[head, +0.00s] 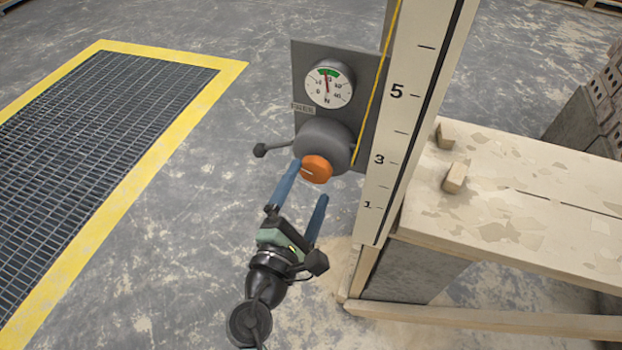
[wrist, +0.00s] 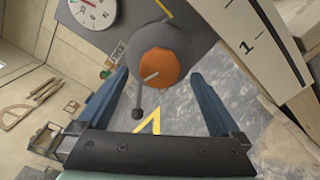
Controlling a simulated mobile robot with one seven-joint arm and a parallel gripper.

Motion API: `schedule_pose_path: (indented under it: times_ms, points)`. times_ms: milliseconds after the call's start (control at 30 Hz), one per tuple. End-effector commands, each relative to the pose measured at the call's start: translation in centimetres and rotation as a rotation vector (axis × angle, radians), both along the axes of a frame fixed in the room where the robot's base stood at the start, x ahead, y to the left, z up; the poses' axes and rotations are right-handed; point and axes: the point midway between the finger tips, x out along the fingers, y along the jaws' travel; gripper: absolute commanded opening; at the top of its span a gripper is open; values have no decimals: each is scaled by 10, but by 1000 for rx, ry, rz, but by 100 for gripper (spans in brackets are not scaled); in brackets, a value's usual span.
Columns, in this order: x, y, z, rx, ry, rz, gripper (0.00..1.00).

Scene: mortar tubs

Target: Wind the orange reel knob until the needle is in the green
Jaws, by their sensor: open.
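The orange reel knob (head: 316,169), with a pale line on its face, sits on the front of a grey round reel housing (head: 322,140). Above it is a white round gauge (head: 330,92) with a green band (head: 329,72) at its top. In the wrist view the knob (wrist: 158,68) shows between the fingertips (wrist: 157,75); I see no contact.
A dark crank-like arm (head: 272,148) with an end ball sticks out left of the housing. A white scale board (head: 398,130) and a yellow cord (head: 376,90) stand close on the right. A plank bench (head: 510,215) lies beyond. Floor left is open, with a yellow-edged grate (head: 90,120).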

Motion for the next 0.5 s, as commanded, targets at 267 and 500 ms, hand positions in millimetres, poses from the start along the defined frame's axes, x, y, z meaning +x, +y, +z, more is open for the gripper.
schedule_pose_path:
  times_ms: [267, 500]
  points:
    - [-60, 20, -1, 0, 3, 3, 100]
    - [-94, 31, -1, 2, 2, 2, 100]
